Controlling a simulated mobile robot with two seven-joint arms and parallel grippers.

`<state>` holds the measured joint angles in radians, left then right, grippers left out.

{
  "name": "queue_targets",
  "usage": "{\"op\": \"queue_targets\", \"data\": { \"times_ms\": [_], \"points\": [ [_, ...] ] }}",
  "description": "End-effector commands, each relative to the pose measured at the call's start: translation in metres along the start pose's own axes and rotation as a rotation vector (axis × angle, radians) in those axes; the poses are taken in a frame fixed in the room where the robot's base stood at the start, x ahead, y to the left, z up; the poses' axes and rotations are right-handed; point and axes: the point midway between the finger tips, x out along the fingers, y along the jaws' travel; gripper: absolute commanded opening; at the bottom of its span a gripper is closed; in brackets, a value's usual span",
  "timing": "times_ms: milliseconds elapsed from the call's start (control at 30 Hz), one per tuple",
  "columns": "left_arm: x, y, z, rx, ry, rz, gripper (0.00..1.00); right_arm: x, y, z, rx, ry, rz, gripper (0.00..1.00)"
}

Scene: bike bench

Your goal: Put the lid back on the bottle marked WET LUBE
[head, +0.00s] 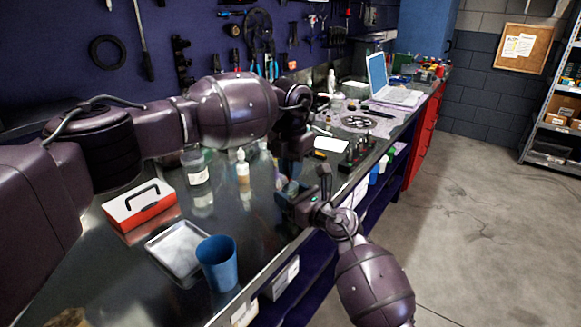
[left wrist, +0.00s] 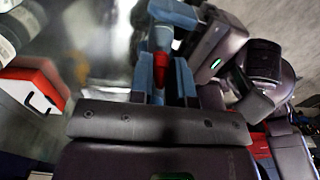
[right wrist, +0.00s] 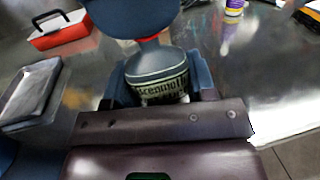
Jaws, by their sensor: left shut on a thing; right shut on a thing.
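In the left wrist view my left gripper (left wrist: 160,72) is shut on a small red lid (left wrist: 161,65). Red also shows right above the bottle's shoulder in the right wrist view, under the left gripper's blue finger. The lid is at the bottle's top; I cannot tell whether it is seated. In the head view both grippers meet above the bench's front edge, mostly hiding the bottle.
On the steel bench (head: 120,262) stand a red toolbox (head: 142,206), a metal tray (head: 180,248), a blue cup (head: 217,262), a labelled jar (head: 196,167) and a dropper bottle (head: 243,172). A laptop (head: 388,85) and small parts lie farther back. Floor is clear at right.

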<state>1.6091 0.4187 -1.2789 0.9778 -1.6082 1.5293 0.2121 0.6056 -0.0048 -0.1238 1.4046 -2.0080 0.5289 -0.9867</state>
Motion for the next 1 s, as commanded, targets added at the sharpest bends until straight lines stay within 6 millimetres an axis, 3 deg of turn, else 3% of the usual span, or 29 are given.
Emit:
{"op": "queue_targets", "data": {
  "times_ms": [1000],
  "points": [
    [0.0012,-0.0003,0.0,1.476,-0.001,-0.002,0.0,-0.0001,-0.0002,-0.0005,0.0,0.001,0.0,0.0]
  ]
}}
